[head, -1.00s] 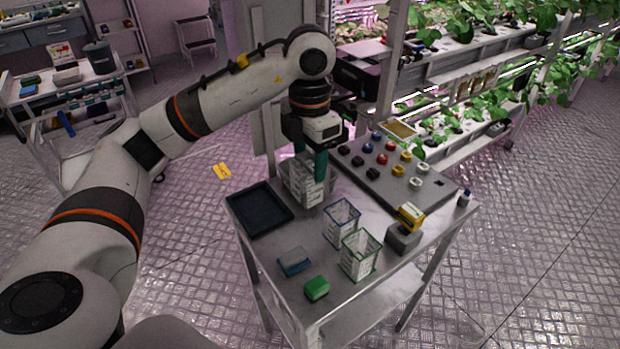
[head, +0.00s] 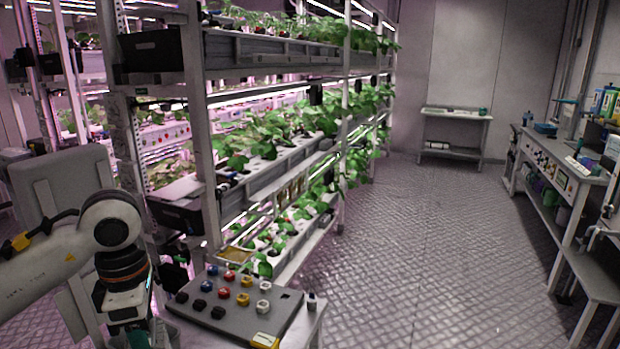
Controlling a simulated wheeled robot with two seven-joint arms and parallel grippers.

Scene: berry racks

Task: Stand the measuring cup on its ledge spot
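My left gripper (head: 135,335) is at the lower left of the head view, pointing down beside the button panel. Its fingertips are cut off by the bottom edge, so I cannot tell whether it is open or shut. I cannot make out the measuring cup here; the cart top under the gripper is mostly out of frame. I cannot identify the cup's ledge spot for certain. My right gripper is not in view.
The grey panel (head: 245,318) with several coloured knobs lies on the cart, near a small bottle (head: 311,301). Plant racks (head: 285,165) stand behind. A small table (head: 455,113) stands at the back, a workbench (head: 560,165) at the right. The floor between is clear.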

